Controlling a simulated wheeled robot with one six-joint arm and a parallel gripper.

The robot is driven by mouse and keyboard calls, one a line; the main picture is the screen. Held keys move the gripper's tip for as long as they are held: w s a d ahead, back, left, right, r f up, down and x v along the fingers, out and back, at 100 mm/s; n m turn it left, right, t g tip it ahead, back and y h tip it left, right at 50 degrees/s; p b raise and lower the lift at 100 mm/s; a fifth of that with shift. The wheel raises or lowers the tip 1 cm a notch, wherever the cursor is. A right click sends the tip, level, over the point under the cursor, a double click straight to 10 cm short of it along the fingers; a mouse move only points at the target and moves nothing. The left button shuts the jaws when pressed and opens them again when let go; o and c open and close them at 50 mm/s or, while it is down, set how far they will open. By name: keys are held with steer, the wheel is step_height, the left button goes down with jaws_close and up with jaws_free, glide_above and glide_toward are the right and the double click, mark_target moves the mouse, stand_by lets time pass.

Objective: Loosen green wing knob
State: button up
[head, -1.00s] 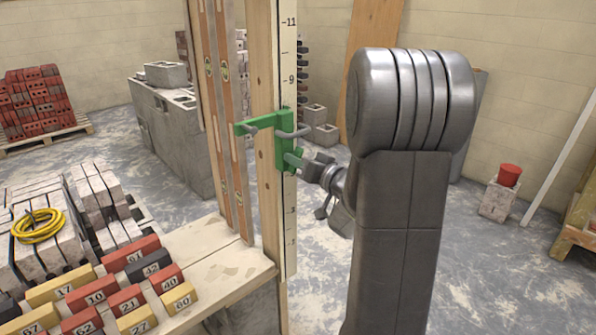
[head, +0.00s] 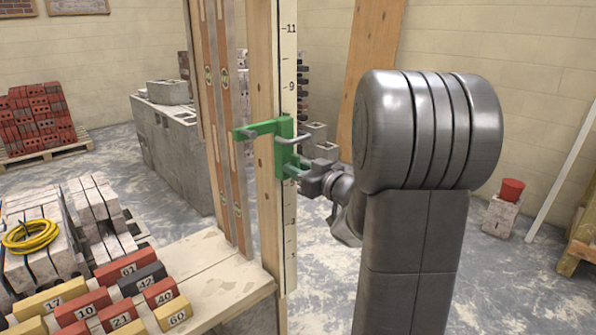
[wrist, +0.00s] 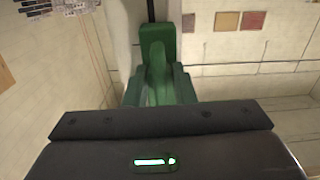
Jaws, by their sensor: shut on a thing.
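The green bracket (head: 284,138) sits on the upright wooden post with the numbered scale (head: 290,75), just below the 9 mark. The green wing knob (wrist: 158,75) shows below the bracket in the wrist view, straight ahead of my gripper (wrist: 158,100). In the head view my gripper (head: 302,173) meets the knob from the right, at the bracket's lower end. The gripper is shut on the knob. The fingers largely hide the knob in the head view.
A wooden bench (head: 225,285) with numbered coloured blocks (head: 110,300) lies at lower left. Two spirit levels (head: 222,110) stand upright beside the post. A grey block wall (head: 170,150) is behind.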

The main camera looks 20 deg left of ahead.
steer(key=o, duration=1)
steer(key=v, duration=1.4)
steer(key=shift+a, duration=0.1)
steer(key=x, duration=1.3)
steer(key=shift+w+a, duration=0.2)
steer(key=shift+a, duration=0.15)
